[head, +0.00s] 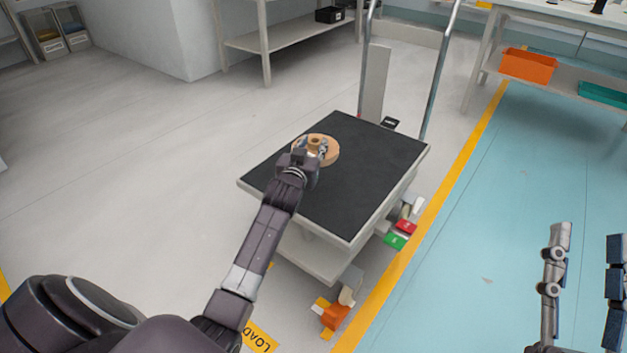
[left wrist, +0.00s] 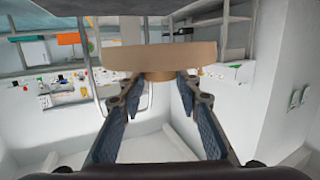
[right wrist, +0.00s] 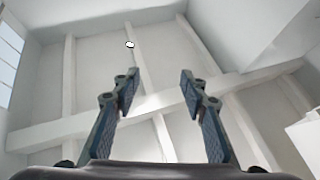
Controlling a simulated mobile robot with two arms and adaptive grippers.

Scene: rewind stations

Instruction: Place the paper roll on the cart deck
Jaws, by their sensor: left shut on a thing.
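The paper roll (head: 330,152) is a flat tan disc with a raised core, seen over the far left part of the cart's black deck (head: 375,190) in the head view. In the left wrist view the roll (left wrist: 160,57) lies across the fingers. My left gripper (head: 314,152) is shut on the roll's core (left wrist: 158,76). In that view a gap shows between the roll and the dark deck (left wrist: 110,6), so the roll appears held above it. The roll's underside is hidden in the head view. My right gripper (head: 588,240) is open and empty, far right of the cart.
The cart's metal handle (head: 440,70) rises at the deck's far end. Coloured items (head: 397,240) sit low beside the cart's right side. A shelf with an orange bin (head: 528,65) stands at the back right. The rest of the deck is clear.

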